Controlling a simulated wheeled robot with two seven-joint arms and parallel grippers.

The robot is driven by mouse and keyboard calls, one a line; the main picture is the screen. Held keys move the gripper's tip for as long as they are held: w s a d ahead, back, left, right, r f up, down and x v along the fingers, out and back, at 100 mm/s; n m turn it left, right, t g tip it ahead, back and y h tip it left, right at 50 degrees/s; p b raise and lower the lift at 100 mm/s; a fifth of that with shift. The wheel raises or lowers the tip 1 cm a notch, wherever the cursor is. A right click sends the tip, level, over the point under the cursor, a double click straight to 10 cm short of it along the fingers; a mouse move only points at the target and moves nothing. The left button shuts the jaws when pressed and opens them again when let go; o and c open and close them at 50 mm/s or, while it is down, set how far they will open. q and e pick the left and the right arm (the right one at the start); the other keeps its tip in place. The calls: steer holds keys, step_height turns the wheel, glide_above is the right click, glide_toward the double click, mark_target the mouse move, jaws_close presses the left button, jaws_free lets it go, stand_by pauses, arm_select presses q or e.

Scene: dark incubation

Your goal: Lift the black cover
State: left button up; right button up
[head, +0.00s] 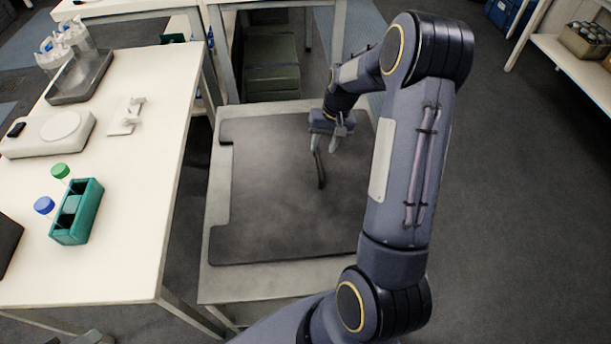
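The black cover (265,225) is a flat dark sheet with notched edges. It lies flat on a pale low stand (240,287) in the middle of the head view. A thin dark curved handle (320,172) stands up from the cover, right of its middle. My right gripper (325,147) points down at the far end of this handle. Its two fingers look apart, and I cannot tell whether they touch the handle. My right arm hides the right edge of the cover. My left gripper is not recognisable in this view.
A white table (120,235) stands left of the stand. It carries a green rack (78,212), capped tubes, a white scale (48,134) and a grey tray (80,77). A shelf with a box (585,42) is at the far right. The floor (520,220) at right is clear.

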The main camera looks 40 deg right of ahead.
mark_target(319, 158)
steer(key=f, duration=0.2)
steer(key=a+f, duration=0.1)
steer(key=f, duration=0.4)
steer(key=shift+w+a+b, duration=0.15)
steer(key=shift+w+b, duration=0.05)
steer(key=shift+b, duration=0.15)
steer(key=shift+r, duration=0.1)
steer(key=shift+c, duration=0.5)
jaws_close()
